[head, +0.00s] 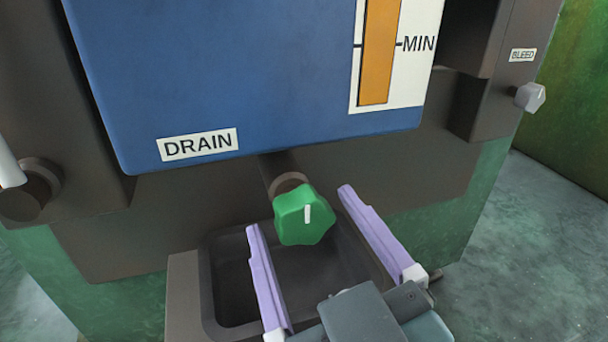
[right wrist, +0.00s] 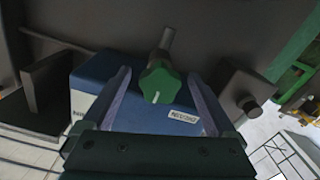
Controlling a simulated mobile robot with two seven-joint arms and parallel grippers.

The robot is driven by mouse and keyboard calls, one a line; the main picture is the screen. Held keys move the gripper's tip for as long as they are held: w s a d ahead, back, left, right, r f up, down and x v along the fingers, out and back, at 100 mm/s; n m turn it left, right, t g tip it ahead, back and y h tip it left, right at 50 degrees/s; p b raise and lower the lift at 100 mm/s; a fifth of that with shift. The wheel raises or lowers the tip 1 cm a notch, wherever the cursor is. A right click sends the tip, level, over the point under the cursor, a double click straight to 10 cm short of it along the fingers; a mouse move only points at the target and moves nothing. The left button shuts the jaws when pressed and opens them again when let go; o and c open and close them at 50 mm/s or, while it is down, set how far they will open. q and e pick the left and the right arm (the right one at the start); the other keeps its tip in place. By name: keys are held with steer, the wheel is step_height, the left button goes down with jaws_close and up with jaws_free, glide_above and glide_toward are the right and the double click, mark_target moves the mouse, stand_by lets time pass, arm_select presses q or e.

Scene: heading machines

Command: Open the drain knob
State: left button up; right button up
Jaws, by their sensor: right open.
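In the right wrist view the knob (right wrist: 161,83) shows between the fingertips, apart from both. My left gripper is not in view.
A dark open tray (head: 222,290) stands below the knob. A level gauge (head: 380,50) marked "MIN" is on the blue panel (head: 240,70). A pale knob labelled "BLEED" (head: 530,96) is at the far right. Floor (head: 530,260) is clear at right.

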steer(key=shift+w+a, duration=0.15)
steer(key=shift+w, duration=0.35)
steer(key=shift+c, duration=0.3)
steer(key=shift+c, duration=0.8)
steer(key=c, duration=1.1)
steer(key=shift+c, duration=0.2)
